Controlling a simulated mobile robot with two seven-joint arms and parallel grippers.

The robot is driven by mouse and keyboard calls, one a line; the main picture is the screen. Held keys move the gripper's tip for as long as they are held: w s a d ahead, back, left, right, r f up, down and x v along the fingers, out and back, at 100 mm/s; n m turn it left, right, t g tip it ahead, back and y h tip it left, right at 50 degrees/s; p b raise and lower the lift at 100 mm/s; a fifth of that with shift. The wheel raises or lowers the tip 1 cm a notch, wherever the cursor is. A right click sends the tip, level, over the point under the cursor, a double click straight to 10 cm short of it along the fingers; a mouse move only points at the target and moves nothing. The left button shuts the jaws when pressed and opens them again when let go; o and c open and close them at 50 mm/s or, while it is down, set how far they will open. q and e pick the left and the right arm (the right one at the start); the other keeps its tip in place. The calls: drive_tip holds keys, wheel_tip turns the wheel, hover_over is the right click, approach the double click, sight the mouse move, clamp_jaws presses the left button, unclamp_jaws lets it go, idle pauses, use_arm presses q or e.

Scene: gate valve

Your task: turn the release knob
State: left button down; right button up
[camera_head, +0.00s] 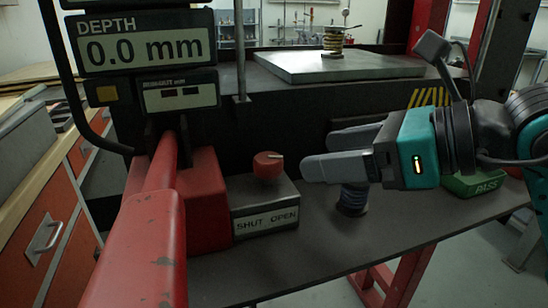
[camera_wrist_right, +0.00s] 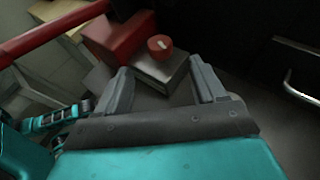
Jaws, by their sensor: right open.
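The release knob (camera_head: 268,166) is a red round knob with a pale pointer mark. It sits on top of a grey box (camera_head: 262,205) labelled "SHUT OPEN". In the head view the pointer is turned toward the right. My right gripper (camera_head: 318,154) is open and empty, its fingers pointing left at the knob from a short distance to the right. In the right wrist view the knob (camera_wrist_right: 160,46) shows beyond and between the spread fingers (camera_wrist_right: 161,72), apart from them. My left gripper does not show clearly in either view.
A red block with a long red lever (camera_head: 140,240) stands left of the grey box. A depth display (camera_head: 145,45) reads 0.0 mm above it. The bench front (camera_head: 300,258) is clear.

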sight(280, 158)
drive_tip(key=x, duration=0.7)
drive_tip(key=shift+w+a+f, duration=0.15)
drive_tip(key=shift+a, duration=0.2)
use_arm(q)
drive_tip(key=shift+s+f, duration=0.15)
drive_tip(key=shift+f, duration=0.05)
use_arm(e)
drive_tip(key=shift+w+a+f, duration=0.2)
drive_tip(key=shift+w+a, duration=0.05)
drive_tip(key=shift+a, duration=0.2)
drive_tip(key=c, duration=1.1)
drive_tip(key=shift+o, duration=0.2)
drive_tip(key=shift+w+d+f+n+g+y+b, duration=0.15)
drive_tip(key=shift+n+g+y+b, duration=0.3)
drive_tip(key=shift+n+g, duration=0.5)
drive_tip(key=shift+w+n+g+y+b, duration=0.1)
drive_tip(key=shift+n+g+y+b, duration=0.3)
drive_tip(key=shift+n+g, duration=1)
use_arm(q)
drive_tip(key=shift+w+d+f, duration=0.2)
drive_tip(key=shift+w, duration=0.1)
use_arm(e)
drive_tip(key=shift+g, duration=0.25)
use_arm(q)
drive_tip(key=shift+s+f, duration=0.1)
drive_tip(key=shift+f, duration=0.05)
use_arm(e)
drive_tip(key=o, duration=1.1)
drive_tip(key=shift+c, duration=0.2)
